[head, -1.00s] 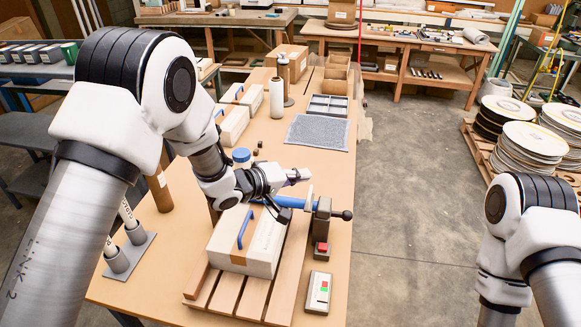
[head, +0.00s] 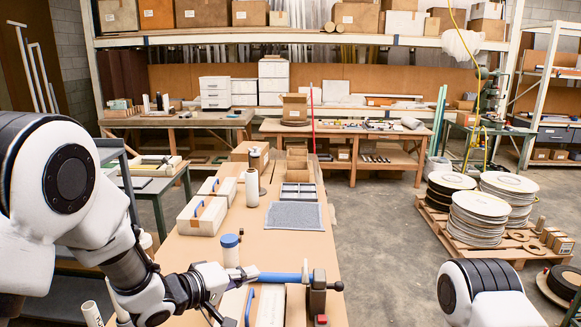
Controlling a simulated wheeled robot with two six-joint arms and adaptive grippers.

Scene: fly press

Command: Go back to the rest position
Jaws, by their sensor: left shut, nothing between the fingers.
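The fly press (head: 318,298) stands at the near end of the workbench, with a dark body and a dark knob at its right. A blue bar (head: 280,277) runs left from it, with a pale disc (head: 305,271) by the body. My left gripper (head: 252,271) is shut and empty, its tips at the left end of the bar in the picture; whether they touch cannot be told. A white box with a blue handle (head: 268,308) lies below, cut by the lower edge. My right arm shows at lower right; its gripper is out of view.
A blue-capped bottle (head: 230,250), white boxes (head: 202,215), a white roll (head: 252,188) and a grey mat (head: 293,216) occupy the workbench (head: 285,246). Reels on a pallet (head: 478,218) stand at right. The floor between is clear.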

